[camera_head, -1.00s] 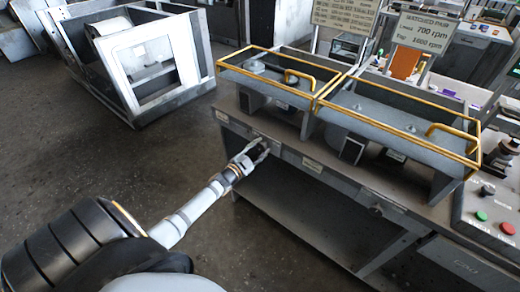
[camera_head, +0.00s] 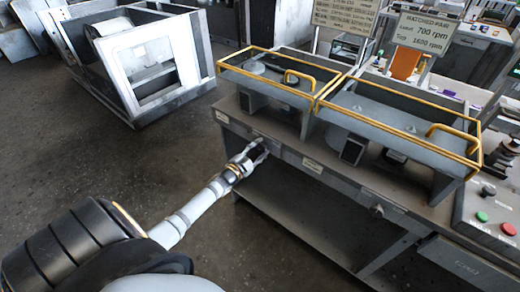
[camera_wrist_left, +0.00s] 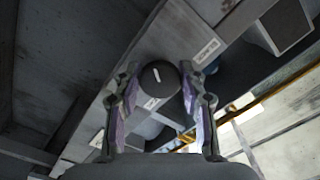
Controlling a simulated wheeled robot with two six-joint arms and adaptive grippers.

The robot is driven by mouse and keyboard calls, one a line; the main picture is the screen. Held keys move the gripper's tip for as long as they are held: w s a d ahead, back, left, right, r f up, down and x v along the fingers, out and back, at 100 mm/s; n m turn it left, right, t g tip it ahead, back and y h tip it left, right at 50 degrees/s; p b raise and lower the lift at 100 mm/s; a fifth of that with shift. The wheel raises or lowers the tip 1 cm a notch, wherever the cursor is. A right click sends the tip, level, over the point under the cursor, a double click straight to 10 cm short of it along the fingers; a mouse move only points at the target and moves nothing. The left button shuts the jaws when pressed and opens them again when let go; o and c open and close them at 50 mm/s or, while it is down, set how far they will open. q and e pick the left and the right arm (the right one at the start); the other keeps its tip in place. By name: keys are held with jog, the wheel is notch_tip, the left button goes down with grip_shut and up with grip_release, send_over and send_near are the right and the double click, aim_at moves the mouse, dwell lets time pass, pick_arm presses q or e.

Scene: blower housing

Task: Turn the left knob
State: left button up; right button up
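The left knob (camera_wrist_left: 158,80) is a round dark knob with a short white mark on its face, on the grey front edge of the bench. In the left wrist view it sits between the two fingertips, which appear to touch it on both sides. My left gripper (camera_head: 260,148) is at the bench front below the left yellow-framed box, and it also shows in the left wrist view (camera_wrist_left: 159,84). The gripper largely hides the knob in the head view. My right gripper is out of view.
Two yellow-framed boxes (camera_head: 270,88) with handles stand on the bench (camera_head: 232,116). Another knob (camera_head: 376,210) is farther right on the bench front. A control panel (camera_head: 490,214) with green and red buttons is at the right.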

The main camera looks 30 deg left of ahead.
pick_arm(q)
jog(key=o, duration=0.3)
jog(key=shift+o, duration=0.2)
jog(key=s, duration=1.2)
jog(key=shift+a, duration=0.45)
jog(key=s+a+f+n+g+y, duration=0.15)
jog(key=s+f+n+g, duration=0.35)
jog(key=f, duration=0.9)
jog(key=s+a+f+n+g+y, duration=0.1)
jog(key=s+f+g+y, duration=0.15)
jog(key=s+f, duration=0.8)
jog(key=s+d+f+n+g, duration=0.1)
jog(key=s+d+f+g, duration=0.2)
jog(key=s+f, duration=0.3)
jog(key=s+d+f+n+g+h, duration=0.1)
jog(key=s+d+f+n+g, duration=0.1)
jog(key=s+d+f, duration=0.3)
jog(key=s+d+f+n+g, duration=0.1)
jog(key=s+d+f+g, duration=0.3)
jog(key=s+f, duration=0.4)
jog(key=s, duration=0.3)
jog(key=shift+d+f+n+h, duration=0.15)
jog(key=shift+d+n+h, duration=0.15)
jog(key=shift+n, duration=0.1)
